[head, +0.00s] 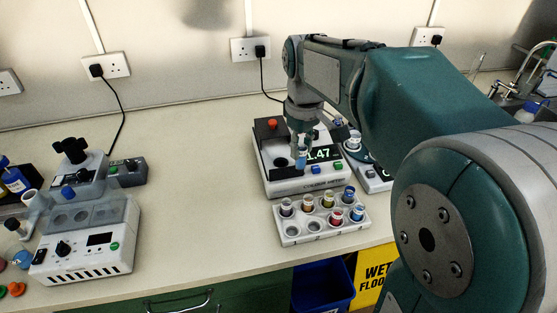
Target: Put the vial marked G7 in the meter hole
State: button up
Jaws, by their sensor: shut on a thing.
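My gripper (302,147) is shut on a small vial (301,160) with blue in it and holds it upright over the meter. Any marking on this vial is too small to read. The meter (300,185) is a white box with a dark top, a red knob and a lit display reading about "1.47", partly hidden by my gripper. A dark round hole (281,162) shows in its top, just left of the held vial. The vial appears apart from the hole; its exact height is unclear. A white rack (291,239) in front holds several capped vials with unreadable labels.
A second device with a display (372,177) stands right of the meter, partly behind my arm. A white block heater (85,245) and other tools stand at the left. The bench between is clear. A blue bin (322,288) is below the front edge.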

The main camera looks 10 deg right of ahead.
jog(key=shift+w+a+f, duration=0.2)
jog(key=shift+w+f, duration=1.9)
jog(key=shift+w+a+f, duration=0.25)
jog(key=shift+w+f, duration=1.8)
jog(key=shift+w, duration=0.05)
jog(key=shift+w+a+f, duration=0.2)
jog(key=shift+w+f, duration=1.9)
jog(key=shift+f, duration=0.1)
jog(key=shift+f, duration=0.2)
jog(key=o, duration=0.9)
jog(key=shift+o, duration=0.2)
jog(key=shift+r, duration=0.15)
